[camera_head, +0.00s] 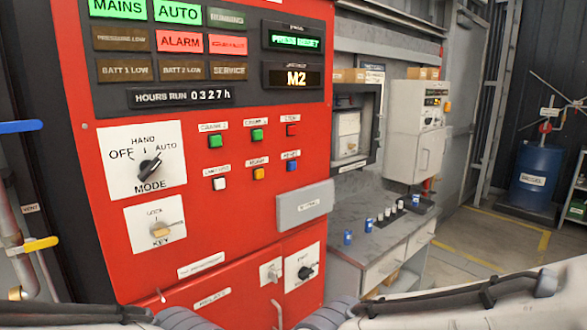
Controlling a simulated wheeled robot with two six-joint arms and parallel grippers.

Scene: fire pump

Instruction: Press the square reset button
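A red pump control panel (240,190) fills the left and middle of the view. Above are two green buttons (215,141) (257,135) and a red button (292,130). A display (295,40) reads PRESS RESET in green. Parts of my arms show along the bottom edge; no gripper fingertips are visible, and nothing touches the buttons.
A mode knob (150,169) and a key switch (161,230) are on the panel's left. A grey box (304,206) juts out below the buttons. A workbench (375,235) with small blue and white items stands to the right. A blue drum (536,176) is farther back.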

